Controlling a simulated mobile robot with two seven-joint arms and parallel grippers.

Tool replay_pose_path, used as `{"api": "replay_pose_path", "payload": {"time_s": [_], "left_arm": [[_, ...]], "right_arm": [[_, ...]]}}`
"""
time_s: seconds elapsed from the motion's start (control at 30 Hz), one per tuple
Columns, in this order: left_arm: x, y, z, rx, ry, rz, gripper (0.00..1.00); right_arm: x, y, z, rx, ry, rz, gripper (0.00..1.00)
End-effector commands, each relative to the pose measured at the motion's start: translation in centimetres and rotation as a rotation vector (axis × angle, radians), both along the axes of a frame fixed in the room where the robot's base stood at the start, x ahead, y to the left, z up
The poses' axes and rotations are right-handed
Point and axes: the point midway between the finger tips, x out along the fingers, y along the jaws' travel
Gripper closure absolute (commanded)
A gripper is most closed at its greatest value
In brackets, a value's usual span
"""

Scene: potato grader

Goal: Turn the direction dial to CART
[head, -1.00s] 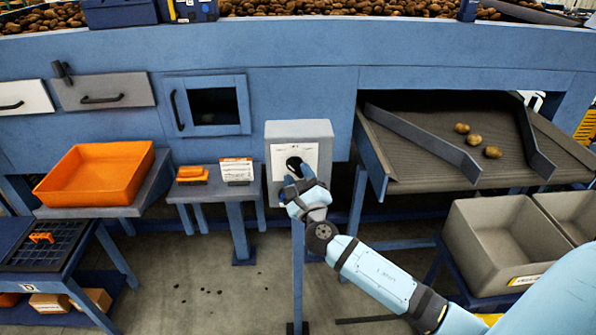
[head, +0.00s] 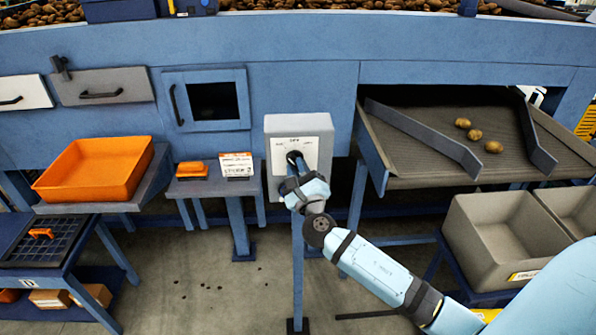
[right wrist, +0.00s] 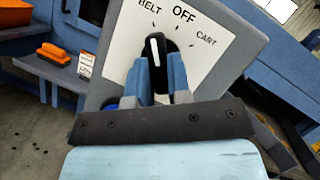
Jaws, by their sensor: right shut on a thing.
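The direction dial is a black knob (right wrist: 155,60) with a white pointer line on a white plate (right wrist: 190,70) marked BELT, OFF and CART. The plate is on a grey control box (head: 325,130) on a post. In the right wrist view the pointer points up, to the BELT side of OFF and away from CART. My right gripper (right wrist: 162,75) is shut on the knob, with one blue finger at each side. In the head view the right gripper (head: 297,172) reaches the box from below and covers part of the dial. My left gripper is not in view.
An orange tray (head: 52,187) and a small table (head: 215,187) with an orange brush (head: 192,170) and a card stand left of the box. Right of it are a sloped chute (head: 425,125) with several potatoes and grey bins (head: 485,265). Open floor lies below.

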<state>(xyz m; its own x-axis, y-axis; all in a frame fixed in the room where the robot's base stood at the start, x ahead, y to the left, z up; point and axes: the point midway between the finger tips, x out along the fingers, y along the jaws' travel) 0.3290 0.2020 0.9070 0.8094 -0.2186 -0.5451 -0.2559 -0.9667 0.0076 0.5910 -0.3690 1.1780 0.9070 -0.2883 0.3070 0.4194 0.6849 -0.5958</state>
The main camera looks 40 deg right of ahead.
Motion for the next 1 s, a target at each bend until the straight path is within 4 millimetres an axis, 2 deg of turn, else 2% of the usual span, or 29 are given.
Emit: {"api": "replay_pose_path", "payload": {"time_s": [0.4,0.57,1.0], "left_arm": [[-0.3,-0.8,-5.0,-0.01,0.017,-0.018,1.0],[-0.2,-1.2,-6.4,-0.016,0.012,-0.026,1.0],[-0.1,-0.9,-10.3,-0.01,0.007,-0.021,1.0]], "right_arm": [[0.2,0.3,-0.7,0.28,-0.174,0.0,1.0],[0.2,0.4,-0.7,0.409,-0.252,0.0,1.0],[0.4,0.7,-0.5,0.767,-0.471,0.001,1.0]]}}
